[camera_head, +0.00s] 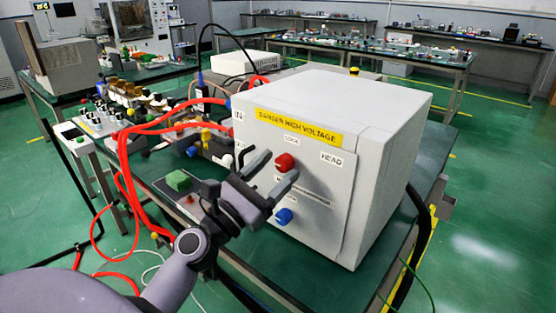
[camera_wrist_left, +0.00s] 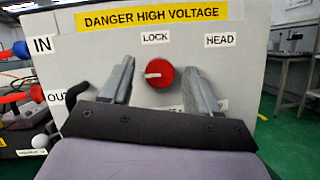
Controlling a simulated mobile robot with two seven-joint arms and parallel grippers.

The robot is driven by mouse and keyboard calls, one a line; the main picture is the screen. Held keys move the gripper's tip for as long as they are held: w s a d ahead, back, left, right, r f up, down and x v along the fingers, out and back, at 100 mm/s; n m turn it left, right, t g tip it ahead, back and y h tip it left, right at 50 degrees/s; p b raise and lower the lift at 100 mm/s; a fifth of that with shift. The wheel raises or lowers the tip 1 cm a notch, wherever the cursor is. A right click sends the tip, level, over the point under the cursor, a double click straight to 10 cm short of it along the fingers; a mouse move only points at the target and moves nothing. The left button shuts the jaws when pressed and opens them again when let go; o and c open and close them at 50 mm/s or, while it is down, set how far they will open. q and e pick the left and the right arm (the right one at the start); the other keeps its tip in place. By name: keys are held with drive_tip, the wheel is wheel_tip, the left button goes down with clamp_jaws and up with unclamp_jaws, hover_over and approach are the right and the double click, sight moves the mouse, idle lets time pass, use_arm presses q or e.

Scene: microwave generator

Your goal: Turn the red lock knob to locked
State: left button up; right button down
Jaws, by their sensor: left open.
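The red lock knob (camera_head: 285,162) sits on the front of a white box (camera_head: 385,110), below a small LOCK label. In the left wrist view the red knob (camera_wrist_left: 160,74) shows a white pointer mark lying about level, toward the left. My left gripper (camera_head: 274,175) is in front of the panel with its two fingers apart. In the left wrist view the left gripper's fingers (camera_wrist_left: 158,85) stand on either side of the knob, with clear gaps to it. Whether the fingertips reach the panel is hard to tell. My right gripper is not in view.
A blue knob (camera_head: 284,216) is on the panel below the red one. A yellow DANGER HIGH VOLTAGE strip (camera_head: 298,128) runs along the top. Red cables (camera_head: 125,165) and a green button (camera_head: 178,180) are to the left. The green table (camera_head: 432,150) has some bare room behind the box.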

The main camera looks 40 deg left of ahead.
use_arm(q)
drive_tip(key=shift+w+d+r, duration=0.1)
drive_tip(key=shift+w+r, duration=0.05)
drive_tip(key=shift+w, duration=0.35)
drive_tip(key=c, duration=1)
drive_tip(key=shift+c, duration=0.2)
